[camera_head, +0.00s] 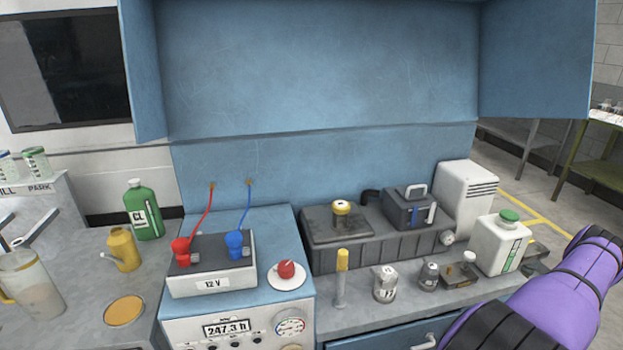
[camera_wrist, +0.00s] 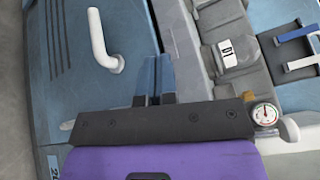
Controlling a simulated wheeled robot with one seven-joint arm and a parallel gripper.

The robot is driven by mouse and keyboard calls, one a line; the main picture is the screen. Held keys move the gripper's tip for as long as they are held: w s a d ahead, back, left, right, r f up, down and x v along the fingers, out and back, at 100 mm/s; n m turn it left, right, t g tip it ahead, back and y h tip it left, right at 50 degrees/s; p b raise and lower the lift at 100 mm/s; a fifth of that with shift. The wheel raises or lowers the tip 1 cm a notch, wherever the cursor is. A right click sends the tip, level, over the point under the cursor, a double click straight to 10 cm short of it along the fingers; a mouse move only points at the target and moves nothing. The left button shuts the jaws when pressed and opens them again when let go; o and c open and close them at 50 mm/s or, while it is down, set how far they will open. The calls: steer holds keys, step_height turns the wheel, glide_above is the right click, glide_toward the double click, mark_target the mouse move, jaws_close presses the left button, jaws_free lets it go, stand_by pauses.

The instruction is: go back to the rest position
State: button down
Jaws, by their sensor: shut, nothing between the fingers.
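In the head view only my purple arm shows, at the lower right; the gripper itself is out of that picture.
The head view shows a 12 V box (camera_head: 212,284) with red and blue clamps, a red knob (camera_head: 286,270), a green CL bottle (camera_head: 143,210), a yellow-topped stick (camera_head: 342,278) and a white green-capped jug (camera_head: 502,245). A pressure gauge (camera_wrist: 265,114) is right of my gripper.

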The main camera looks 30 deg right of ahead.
steer(key=w+a+r+n+g, duration=0.1)
steer(key=w+r+n+g, duration=0.4)
steer(key=r, duration=0.7)
steer(key=w+r+g, duration=0.4)
steer(key=w+r, duration=0.3)
steer(key=r, duration=0.4)
steer(key=w+a+r+n+g+h, duration=0.25)
steer(key=a+r, duration=0.45)
steer(key=r, duration=0.4)
steer(key=w+a+r+n+g+h, duration=0.15)
steer(key=w+a+r, duration=0.35)
steer(key=r, duration=0.5)
steer(key=s+a+r+n+h, duration=0.1)
steer(key=s+a+r+h, duration=0.2)
steer(key=a+r, duration=0.45)
steer(key=s+a+r+n+h, duration=0.1)
steer(key=s+a+r+h, duration=0.25)
steer(key=a+r, duration=0.45)
steer(key=s+a+r+n+t+h, duration=0.1)
steer(key=s+a+r+t, duration=0.1)
steer(key=s+a, duration=0.3)
steer(key=s+a+r+t+h, duration=0.1)
steer(key=s+a+r+t, duration=0.2)
steer(key=s+a, duration=0.3)
steer(key=shift+s+a+n+t, duration=0.15)
steer(key=shift+s+n+t, duration=0.25)
steer(key=shift+s, duration=1.7)
